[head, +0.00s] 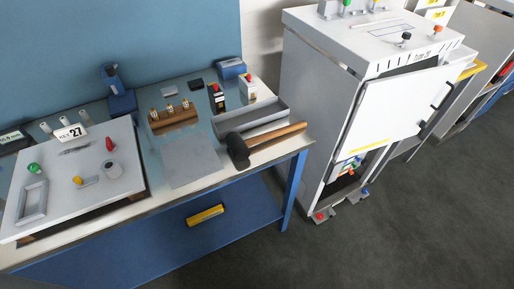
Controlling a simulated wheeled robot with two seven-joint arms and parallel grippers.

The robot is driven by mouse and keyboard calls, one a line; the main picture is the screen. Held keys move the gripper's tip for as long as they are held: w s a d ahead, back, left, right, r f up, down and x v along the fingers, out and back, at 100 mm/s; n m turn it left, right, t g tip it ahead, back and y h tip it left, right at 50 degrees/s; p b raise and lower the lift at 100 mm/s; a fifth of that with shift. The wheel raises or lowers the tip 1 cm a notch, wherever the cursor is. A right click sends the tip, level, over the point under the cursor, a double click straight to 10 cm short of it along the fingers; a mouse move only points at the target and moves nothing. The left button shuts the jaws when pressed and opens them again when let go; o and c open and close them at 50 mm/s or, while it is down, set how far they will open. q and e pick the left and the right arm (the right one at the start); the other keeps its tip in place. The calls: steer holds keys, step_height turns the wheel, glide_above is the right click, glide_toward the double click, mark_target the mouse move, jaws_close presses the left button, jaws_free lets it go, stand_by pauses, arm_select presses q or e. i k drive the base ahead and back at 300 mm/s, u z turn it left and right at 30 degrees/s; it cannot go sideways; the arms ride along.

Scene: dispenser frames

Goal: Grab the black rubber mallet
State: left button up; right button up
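The black rubber mallet (238,151) lies at the right end of the blue-framed workbench. Its black head points to the left and its wooden handle (277,134) reaches right, up to the bench's right edge. The handle appears to rest along or over the front of a grey open tray (254,117). Neither of my grippers shows in the head view.
A grey sheet (190,162) lies left of the mallet head. Behind are a wooden block with brass pieces (173,115) and small bottles (217,97). A white panel (75,175) covers the bench's left. A white cabinet (329,110) with its door (396,112) open stands right.

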mark_target(239, 147)
steer(key=k, duration=0.85)
steer(key=z, duration=1.15)
steer(key=i, duration=2.9)
steer(key=u, duration=2.85)
